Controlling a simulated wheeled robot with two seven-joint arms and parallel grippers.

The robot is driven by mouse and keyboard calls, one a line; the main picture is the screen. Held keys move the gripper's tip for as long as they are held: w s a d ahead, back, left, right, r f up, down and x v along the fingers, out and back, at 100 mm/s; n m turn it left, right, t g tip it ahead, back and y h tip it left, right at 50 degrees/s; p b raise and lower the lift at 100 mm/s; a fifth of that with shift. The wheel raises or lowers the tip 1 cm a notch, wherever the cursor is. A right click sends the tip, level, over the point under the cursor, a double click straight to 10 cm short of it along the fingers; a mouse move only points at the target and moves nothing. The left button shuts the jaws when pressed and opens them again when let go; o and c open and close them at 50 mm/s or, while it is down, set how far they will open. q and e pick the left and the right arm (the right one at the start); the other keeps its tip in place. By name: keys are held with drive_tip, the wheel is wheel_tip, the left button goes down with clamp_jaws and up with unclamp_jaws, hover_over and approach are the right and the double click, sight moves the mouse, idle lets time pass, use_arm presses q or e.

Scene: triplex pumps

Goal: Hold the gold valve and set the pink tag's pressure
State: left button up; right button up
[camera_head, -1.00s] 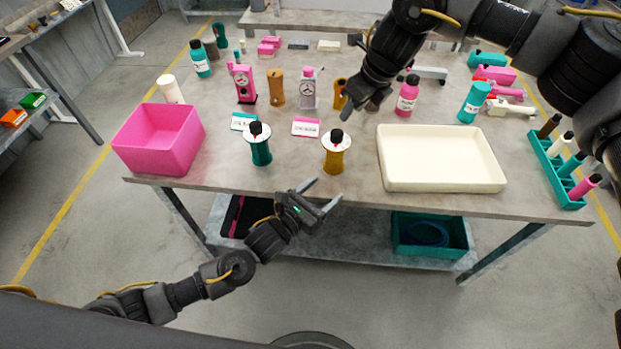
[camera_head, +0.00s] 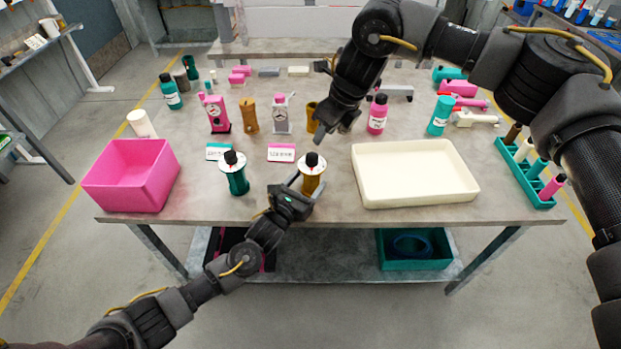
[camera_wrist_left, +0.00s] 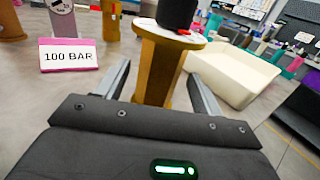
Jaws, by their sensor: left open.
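The gold valve (camera_head: 312,176) stands upright near the table's front edge, with a black knob on a white dial. It also shows in the left wrist view (camera_wrist_left: 158,68), between the spread fingers of my left gripper (camera_head: 308,184). That gripper is open, and I cannot tell whether a finger touches the valve. The pink tag (camera_head: 281,152) lies behind and left of the valve; in the left wrist view (camera_wrist_left: 68,56) it reads 100 BAR. My right gripper (camera_head: 318,136) hangs above the table behind the gold valve; its finger gap is unclear.
A teal valve (camera_head: 236,178) with a teal tag (camera_head: 219,151) stands to the left. A pink bin (camera_head: 130,178) is at the left edge. A cream tray (camera_head: 414,198) lies right of the gold valve. Pumps with gauges (camera_head: 215,115) stand behind.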

use_arm(q)
drive_tip(key=shift+x, duration=1.1)
